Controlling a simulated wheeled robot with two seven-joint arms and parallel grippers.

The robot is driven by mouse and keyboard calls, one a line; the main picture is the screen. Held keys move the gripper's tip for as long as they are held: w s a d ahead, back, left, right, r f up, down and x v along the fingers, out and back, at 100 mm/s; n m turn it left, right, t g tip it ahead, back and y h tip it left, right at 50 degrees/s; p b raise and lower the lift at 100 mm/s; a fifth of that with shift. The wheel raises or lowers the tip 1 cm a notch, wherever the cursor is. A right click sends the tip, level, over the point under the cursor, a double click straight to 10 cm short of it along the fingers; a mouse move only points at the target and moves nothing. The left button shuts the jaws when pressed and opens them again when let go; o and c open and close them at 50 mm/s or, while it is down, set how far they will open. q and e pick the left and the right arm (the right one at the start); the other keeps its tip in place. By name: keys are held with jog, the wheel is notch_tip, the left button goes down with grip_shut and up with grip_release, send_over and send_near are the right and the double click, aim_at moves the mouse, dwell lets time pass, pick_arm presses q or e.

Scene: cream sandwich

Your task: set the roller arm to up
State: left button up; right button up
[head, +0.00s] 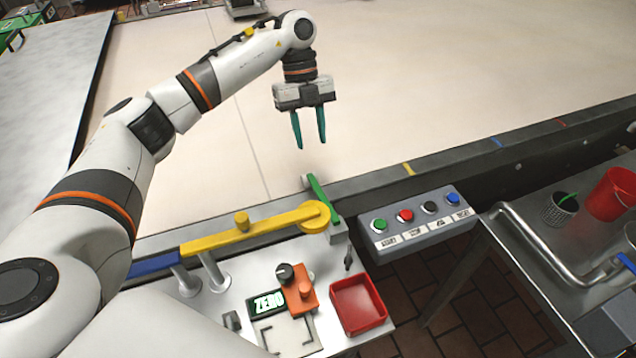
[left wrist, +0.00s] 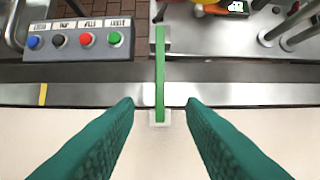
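A green bar (head: 322,196), which looks like the roller arm, has a small white block (head: 306,182) at its belt end. It reaches over the belt's metal edge beside the round end of a yellow bar (head: 255,229). In the left wrist view the green bar (left wrist: 160,70) lies along the picture's middle, its end framed between my fingertips. My left gripper (head: 310,144) points down over the pale belt, open and empty, apart from the bar. My right gripper is not in view.
A button box (head: 420,218) with several coloured buttons stands right of the bar. A red cup (head: 612,195) is at the right. The wide belt (head: 420,80) is clear.

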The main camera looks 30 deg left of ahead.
aim_at(319, 190)
pick_arm(q)
jog(key=p+x, duration=0.3)
jog(key=x, duration=0.8)
jog(key=shift+f, duration=0.4)
grip_shut()
